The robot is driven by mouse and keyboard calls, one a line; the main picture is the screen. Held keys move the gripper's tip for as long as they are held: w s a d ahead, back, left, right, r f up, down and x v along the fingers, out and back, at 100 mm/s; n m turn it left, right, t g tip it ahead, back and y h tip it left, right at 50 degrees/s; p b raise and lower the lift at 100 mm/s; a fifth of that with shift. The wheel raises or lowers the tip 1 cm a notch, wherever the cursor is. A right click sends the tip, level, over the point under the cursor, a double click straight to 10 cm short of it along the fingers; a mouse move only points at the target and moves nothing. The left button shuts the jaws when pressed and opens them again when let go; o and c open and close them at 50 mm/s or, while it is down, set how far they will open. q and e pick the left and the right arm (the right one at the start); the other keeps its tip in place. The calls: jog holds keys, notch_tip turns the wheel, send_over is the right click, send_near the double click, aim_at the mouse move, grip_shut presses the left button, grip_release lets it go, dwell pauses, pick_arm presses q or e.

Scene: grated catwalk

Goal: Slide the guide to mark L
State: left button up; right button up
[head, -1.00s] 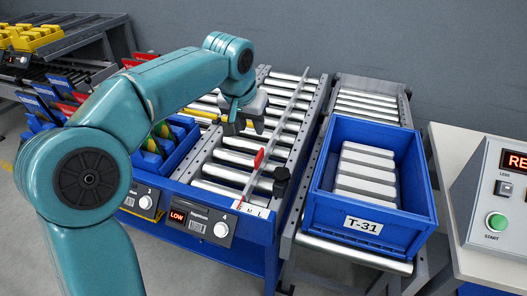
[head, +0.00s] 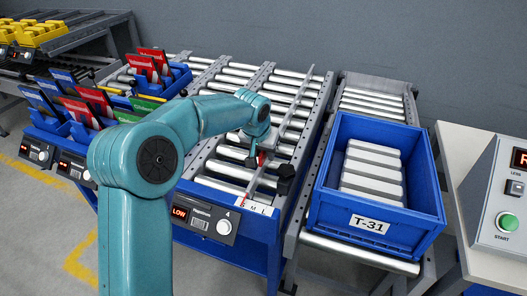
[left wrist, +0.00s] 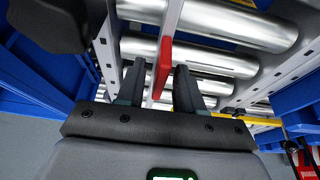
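The guide (head: 296,105) is a long thin grey rail lying along the roller lane, with a red tab near its front end. The tab shows in the left wrist view (left wrist: 164,62). A white label with marks S, M and L (head: 256,207) sits on the front edge. The guide's thin red pointer ends over the label's left part, left of L; its exact mark is too small to tell. My left gripper (left wrist: 157,78) is open, pointing down at the tab, with its fingers on either side and a visible gap. My right gripper is out of view.
A black knob (head: 286,178) stands just right of the guide, close to my left gripper. The blue tote T-31 (head: 370,224) with grey blocks is on the neighbouring lane. A LOW display panel (head: 200,220) is on the front. Blue bins with coloured cards stand left.

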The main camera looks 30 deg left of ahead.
pick_arm(q)
grip_shut()
jog(key=d, duration=0.3)
jog(key=w+d+b, duration=0.1)
jog(key=d, duration=0.2)
jog(key=shift+w, duration=0.2)
grip_release()
jog(key=shift+w, duration=0.1)
